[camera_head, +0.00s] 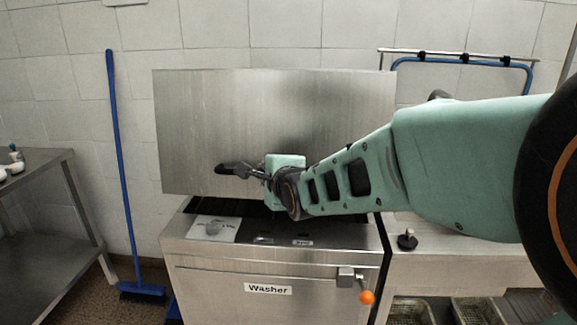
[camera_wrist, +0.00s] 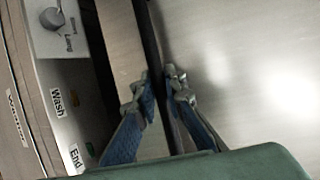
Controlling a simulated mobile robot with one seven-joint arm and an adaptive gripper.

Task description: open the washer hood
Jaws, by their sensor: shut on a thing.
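The washer (camera_head: 270,262) is a steel machine with a "Washer" label on its front. Its hood (camera_head: 200,115) is a large flat steel panel, raised above the body with a dark gap below its lower edge. My gripper (camera_head: 228,168) is at the hood's lower part, left of its middle. In the wrist view my gripper (camera_wrist: 160,92) has its blue-padded fingers on either side of a dark bar (camera_wrist: 152,45) along the hood's edge, shut on it. The smooth hood (camera_wrist: 250,60) fills the right of that view. My arm hides the hood's lower right.
A control plate with a knob (camera_head: 213,228) sits on the washer's top left. An orange-ended lever (camera_head: 366,297) is at its front right. A blue broom (camera_head: 122,180) and steel table (camera_head: 45,215) stand left. A counter (camera_head: 450,265) with perforated baskets (camera_head: 480,312) below is right.

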